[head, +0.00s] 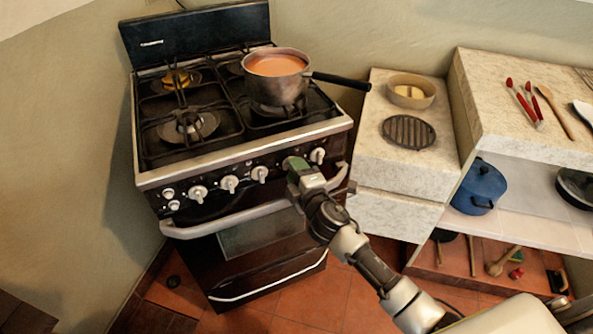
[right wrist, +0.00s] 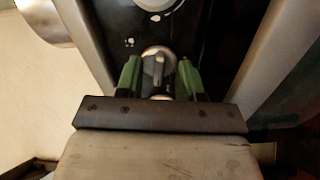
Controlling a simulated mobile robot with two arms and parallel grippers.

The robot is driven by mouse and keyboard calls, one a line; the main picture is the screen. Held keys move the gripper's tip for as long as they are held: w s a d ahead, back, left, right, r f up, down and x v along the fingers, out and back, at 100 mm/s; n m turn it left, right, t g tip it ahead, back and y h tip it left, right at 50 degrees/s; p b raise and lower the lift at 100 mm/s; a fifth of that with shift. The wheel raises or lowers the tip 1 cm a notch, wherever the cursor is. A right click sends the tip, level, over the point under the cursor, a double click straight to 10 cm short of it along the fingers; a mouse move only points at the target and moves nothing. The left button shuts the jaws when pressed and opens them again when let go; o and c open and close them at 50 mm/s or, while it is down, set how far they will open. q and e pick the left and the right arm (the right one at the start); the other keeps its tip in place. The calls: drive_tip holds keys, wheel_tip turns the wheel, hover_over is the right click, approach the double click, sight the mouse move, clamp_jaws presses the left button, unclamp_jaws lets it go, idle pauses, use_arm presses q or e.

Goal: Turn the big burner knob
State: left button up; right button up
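The stove's front panel (head: 215,197) carries a row of pale knobs; knobs to the left of my right gripper (head: 291,165) include one close by (head: 259,174), and another (head: 317,155) stands to its right. My right gripper is at the panel and hides the spot between these two. In the right wrist view, a grey knob (right wrist: 157,68) sits between my two green fingers (right wrist: 160,78), which stand apart on either side of it with small gaps. Which knob belongs to the big burner is not marked clearly. My left gripper is not in view.
The oven handle (head: 225,222) runs just below the knobs. A stone counter (head: 385,160) stands right of the stove, and a blue pot (head: 479,186) sits on the shelf.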

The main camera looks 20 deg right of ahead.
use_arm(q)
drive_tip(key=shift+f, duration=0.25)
use_arm(e)
drive_tip(key=s+d, duration=0.1)
drive_tip(key=s, duration=0.9)
drive_tip(key=shift+s+d, duration=0.15)
drive_tip(key=shift+s, duration=0.25)
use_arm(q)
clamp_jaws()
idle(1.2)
